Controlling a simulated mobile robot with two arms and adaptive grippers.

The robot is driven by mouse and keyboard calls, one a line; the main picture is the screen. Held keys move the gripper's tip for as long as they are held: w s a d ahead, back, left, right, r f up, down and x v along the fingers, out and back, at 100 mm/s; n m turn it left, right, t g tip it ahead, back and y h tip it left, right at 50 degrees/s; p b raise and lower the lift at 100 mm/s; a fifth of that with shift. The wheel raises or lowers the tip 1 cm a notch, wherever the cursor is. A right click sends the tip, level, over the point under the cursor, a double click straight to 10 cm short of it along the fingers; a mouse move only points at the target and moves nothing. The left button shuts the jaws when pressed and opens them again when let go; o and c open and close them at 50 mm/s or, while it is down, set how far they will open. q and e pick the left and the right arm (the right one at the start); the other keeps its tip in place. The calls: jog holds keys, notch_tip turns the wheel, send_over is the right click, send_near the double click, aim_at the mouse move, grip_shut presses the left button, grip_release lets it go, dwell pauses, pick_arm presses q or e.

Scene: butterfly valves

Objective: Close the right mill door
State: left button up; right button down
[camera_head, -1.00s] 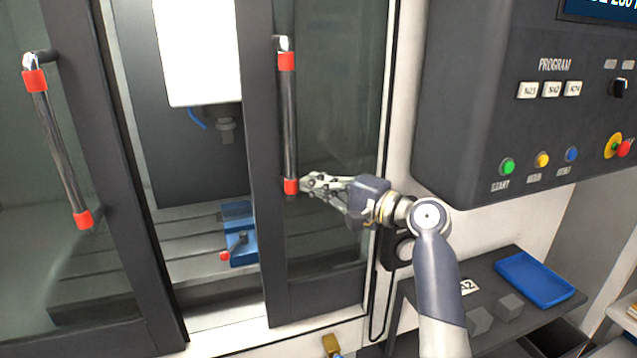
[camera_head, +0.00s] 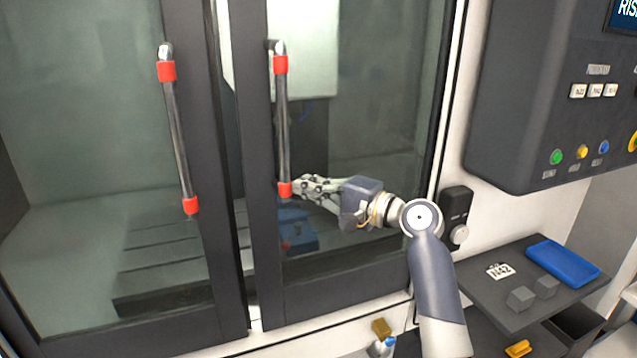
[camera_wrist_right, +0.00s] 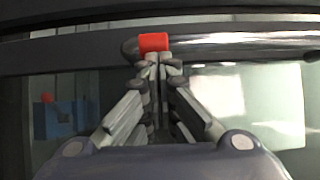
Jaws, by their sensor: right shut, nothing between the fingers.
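The right mill door (camera_head: 257,240) is a dark-framed glass sliding door. A narrow gap separates its left edge from the left mill door (camera_head: 222,290). The right door's handle (camera_head: 284,125) is an upright metal bar with red ends. My right gripper (camera_head: 300,187) is at the handle's lower red end, on its right side. In the right wrist view the shut fingertips (camera_wrist_right: 154,58) meet at the red end (camera_wrist_right: 154,42), touching or nearly touching it, with nothing between them. My left gripper does not show.
The left door's handle (camera_head: 178,135) stands to the left. A blue vise (camera_head: 295,228) shows behind the glass. The control panel (camera_head: 560,110) hangs at the right, above a dark shelf (camera_head: 505,300) with a blue tray (camera_head: 563,262) and grey blocks.

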aim_at(285, 189)
jog(key=a, duration=0.1)
jog(key=s+a+p, duration=0.1)
jog(key=a, duration=0.1)
jog(key=shift+s+a, duration=0.1)
jog(key=shift+a, duration=0.2)
jog(key=shift+a+f, duration=0.1)
jog(key=shift+s+a, duration=0.1)
jog(key=shift+a, duration=0.15)
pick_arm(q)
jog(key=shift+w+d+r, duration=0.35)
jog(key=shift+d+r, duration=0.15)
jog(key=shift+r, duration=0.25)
